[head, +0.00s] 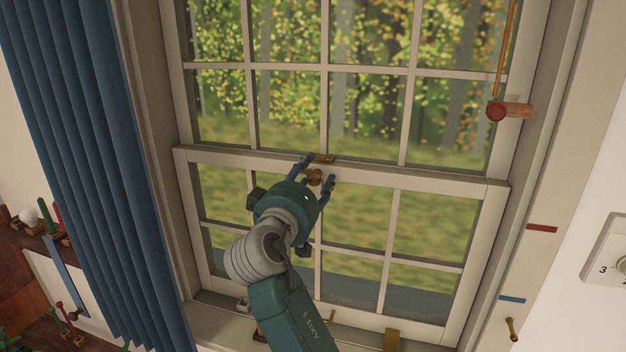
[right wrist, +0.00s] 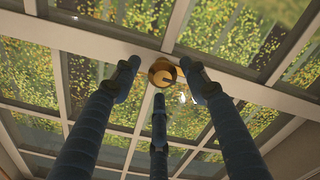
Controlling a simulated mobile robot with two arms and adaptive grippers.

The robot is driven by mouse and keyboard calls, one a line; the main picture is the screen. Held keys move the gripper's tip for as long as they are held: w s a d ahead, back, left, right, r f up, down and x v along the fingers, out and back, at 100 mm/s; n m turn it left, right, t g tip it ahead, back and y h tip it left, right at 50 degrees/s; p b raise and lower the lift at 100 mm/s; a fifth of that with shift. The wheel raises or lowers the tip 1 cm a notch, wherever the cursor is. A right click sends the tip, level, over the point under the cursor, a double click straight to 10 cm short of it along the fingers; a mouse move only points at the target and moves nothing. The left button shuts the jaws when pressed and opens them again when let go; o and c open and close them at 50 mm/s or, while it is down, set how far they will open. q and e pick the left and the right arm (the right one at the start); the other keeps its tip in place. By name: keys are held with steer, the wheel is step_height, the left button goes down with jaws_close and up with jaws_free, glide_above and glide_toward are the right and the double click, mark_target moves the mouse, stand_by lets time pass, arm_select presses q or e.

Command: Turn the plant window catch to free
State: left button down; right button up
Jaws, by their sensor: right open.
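The window catch is a brass piece on the meeting rail of the sash window, with a round body (head: 313,177) and a flat brass plate (head: 324,158) just above it. In the right wrist view the round brass catch (right wrist: 162,73) sits on the white rail between my fingertips. My right gripper (head: 318,171) is open, with its blue fingers on either side of the catch. In the right wrist view the fingers (right wrist: 164,75) stand apart around it; whether any touches it I cannot tell. My left gripper is not in view.
A blue curtain (head: 80,130) hangs at the left. Brass pieces (head: 391,340) stand at the sill. A dial (head: 611,254) is on the right wall. Shelves with small items (head: 40,235) are at the far left.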

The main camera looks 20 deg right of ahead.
mark_target(313, 173)
step_height(313, 173, up, 9)
steer(key=shift+w+r, duration=0.1)
stand_by(0.4)
